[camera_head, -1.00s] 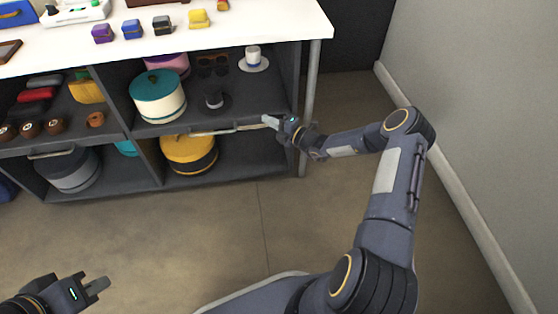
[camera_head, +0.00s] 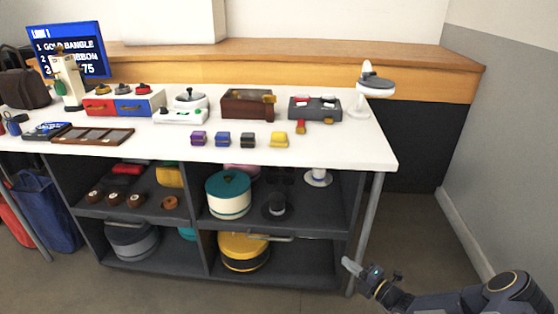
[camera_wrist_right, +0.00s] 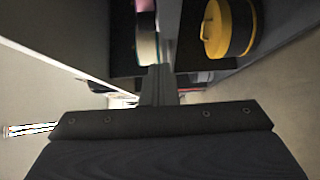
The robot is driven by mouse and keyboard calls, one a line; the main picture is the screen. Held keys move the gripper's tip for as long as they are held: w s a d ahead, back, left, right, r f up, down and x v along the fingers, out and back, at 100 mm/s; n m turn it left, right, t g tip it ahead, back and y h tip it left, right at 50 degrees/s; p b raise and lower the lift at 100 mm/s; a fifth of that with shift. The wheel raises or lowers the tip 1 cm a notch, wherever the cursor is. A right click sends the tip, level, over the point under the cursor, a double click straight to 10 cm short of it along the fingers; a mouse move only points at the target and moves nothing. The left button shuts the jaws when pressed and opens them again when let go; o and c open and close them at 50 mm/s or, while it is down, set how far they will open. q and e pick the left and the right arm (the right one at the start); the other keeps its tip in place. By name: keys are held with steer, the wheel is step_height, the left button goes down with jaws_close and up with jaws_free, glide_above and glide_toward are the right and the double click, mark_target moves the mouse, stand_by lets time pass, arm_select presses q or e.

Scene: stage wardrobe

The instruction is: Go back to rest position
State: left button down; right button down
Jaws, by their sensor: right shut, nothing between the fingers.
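My right gripper (camera_head: 355,270) is shut and empty in the head view. My left gripper does not show in the head view now.
A white table (camera_head: 340,150) carries several small boxes and devices. Shelves below hold a teal-lidded round box (camera_head: 228,196) and a yellow round box (camera_head: 243,252). A table leg (camera_head: 366,225) stands close to my right gripper. The floor by the right wall (camera_head: 500,150) is clear.

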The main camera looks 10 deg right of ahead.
steer(key=s+a+r+n+g+y, duration=0.1)
steer(key=s+a+r+n+g, duration=0.5)
steer(key=r+n, duration=0.55)
steer(key=s+a+r+n+g+y, duration=0.1)
steer(key=s+a+r+n+g, duration=0.65)
steer(key=n, duration=0.65)
steer(key=s+d+r+n+t+h, duration=0.1)
steer(key=s+r+n+t+h, duration=0.2)
steer(key=s+n, duration=0.7)
steer(key=s+d+r+n+t+h, duration=0.1)
steer(key=s+r+n+h, duration=0.3)
steer(key=s+n, duration=0.6)
step_height(320, 180, up, 30)
steer(key=w+p, duration=0.1)
steer(key=p, duration=2.9)
steer(key=shift+r+n+p, duration=0.2)
steer(key=shift+n+p, duration=0.1)
steer(key=shift+n, duration=0.05)
steer(key=shift+d, duration=0.1)
